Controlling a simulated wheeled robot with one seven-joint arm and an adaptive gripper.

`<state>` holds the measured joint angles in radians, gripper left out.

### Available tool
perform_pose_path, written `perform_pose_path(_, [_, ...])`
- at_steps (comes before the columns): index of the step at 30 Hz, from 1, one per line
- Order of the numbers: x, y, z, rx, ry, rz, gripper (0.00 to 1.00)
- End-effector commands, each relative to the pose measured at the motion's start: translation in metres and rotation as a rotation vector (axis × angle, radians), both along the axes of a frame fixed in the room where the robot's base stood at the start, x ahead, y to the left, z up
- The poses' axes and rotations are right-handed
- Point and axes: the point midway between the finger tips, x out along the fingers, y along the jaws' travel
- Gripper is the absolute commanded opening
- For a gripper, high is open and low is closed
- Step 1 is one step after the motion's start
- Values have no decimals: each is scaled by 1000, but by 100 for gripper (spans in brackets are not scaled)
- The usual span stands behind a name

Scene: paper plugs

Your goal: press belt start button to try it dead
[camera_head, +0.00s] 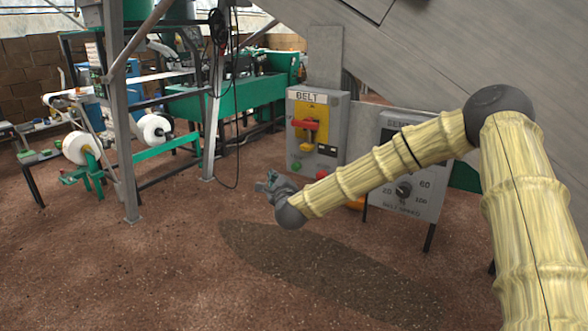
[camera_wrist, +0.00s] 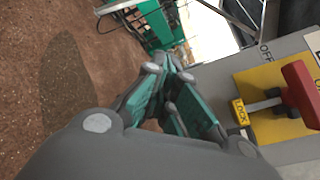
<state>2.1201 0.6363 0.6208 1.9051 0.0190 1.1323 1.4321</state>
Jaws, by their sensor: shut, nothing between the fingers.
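The grey belt box (camera_head: 337,122), labelled BELT, has a yellow plate with a red rotary handle (camera_head: 305,124). In the wrist view my shut fingers (camera_wrist: 174,66) point past the box's left side. The red handle (camera_wrist: 301,92) and a yellow lock tag (camera_wrist: 240,111) show at right; the buttons are out of sight there.
A grey panel with a speed dial (camera_head: 403,190) stands right of the box, partly behind my arm. A sloping grey chute (camera_head: 420,60) hangs above. A steel post (camera_head: 122,140) and green machine (camera_head: 240,97) stand left. Brown floor between is clear.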

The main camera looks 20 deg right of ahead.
Motion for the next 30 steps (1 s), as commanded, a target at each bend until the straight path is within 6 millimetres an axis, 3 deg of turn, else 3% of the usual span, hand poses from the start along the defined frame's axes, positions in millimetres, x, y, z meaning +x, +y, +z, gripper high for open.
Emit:
perform_pose_path(15, [31,-41,-1,1,0,-1,0])
perform_pose_path(30, [35,-46,0,0,0,0,0])
